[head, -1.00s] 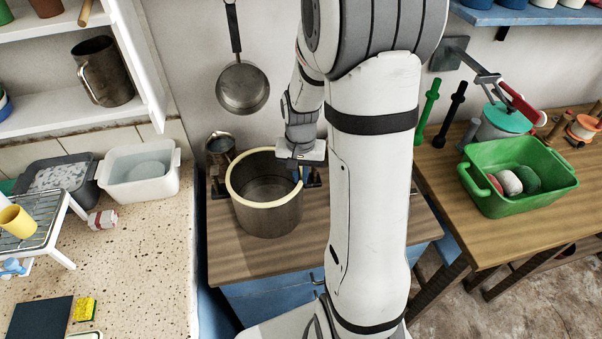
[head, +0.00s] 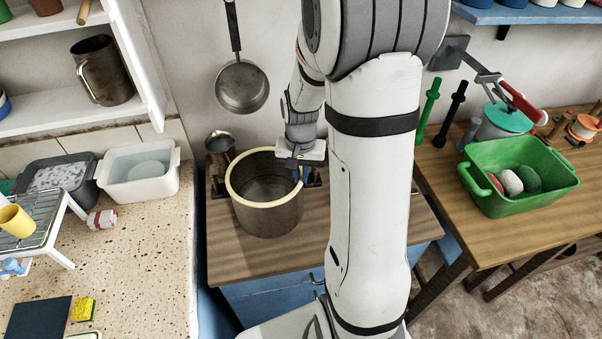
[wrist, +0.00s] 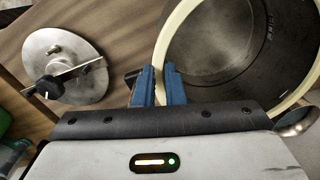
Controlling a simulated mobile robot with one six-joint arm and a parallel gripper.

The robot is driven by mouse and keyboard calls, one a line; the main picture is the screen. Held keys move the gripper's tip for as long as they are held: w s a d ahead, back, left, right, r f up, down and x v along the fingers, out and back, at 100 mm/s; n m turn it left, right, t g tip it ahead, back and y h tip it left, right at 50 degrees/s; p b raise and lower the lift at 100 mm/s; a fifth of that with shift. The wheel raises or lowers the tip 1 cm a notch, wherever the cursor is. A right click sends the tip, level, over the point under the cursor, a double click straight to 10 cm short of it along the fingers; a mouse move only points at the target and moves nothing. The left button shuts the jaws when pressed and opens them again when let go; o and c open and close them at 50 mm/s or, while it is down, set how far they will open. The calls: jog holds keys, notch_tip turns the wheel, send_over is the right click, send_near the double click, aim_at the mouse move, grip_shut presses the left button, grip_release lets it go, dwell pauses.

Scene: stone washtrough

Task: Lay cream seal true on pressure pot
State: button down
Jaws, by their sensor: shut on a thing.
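The cream seal (head: 262,206) is a pale ring at the mouth of the dark metal pressure pot (head: 268,222), which stands upright on the wooden top. The seal looks about level and follows the pot's rim; I cannot tell whether it touches all the way round. My gripper (head: 301,178) is at the pot's right side, partly hidden by my arm. In the wrist view its blue fingers (wrist: 160,82) are shut on the edge of the seal (wrist: 167,35). The pot's dark inside (wrist: 235,45) shows through the ring.
A round metal lid (wrist: 72,82) with a black knob lies beside the pot. A metal vessel (head: 219,144) stands close behind the pot. A pan (head: 242,88) hangs on the wall. A green tub (head: 520,190) stands on the right table. The wooden top is clear in front of the pot.

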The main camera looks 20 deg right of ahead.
jog(key=c, duration=0.9)
grip_release()
jog(key=shift+c, duration=0.2)
jog(key=shift+r, duration=0.15)
jog(key=shift+r+p, duration=2.5)
jog(key=shift+r, duration=0.9)
jog(key=s+a+r+n+t+b, duration=0.1)
jog(key=s+a+r+n, duration=0.2)
jog(key=s+r, duration=0.2)
jog(key=s+a+r+n+t+b, duration=0.2)
jog(key=s+a+r+n, duration=0.1)
jog(key=s, duration=0.7)
notch_tip(320, 180, up, 3)
jog(key=shift+a+f+b, duration=0.15)
jog(key=shift+a+b, duration=0.15)
jog(key=shift+a, duration=0.5)
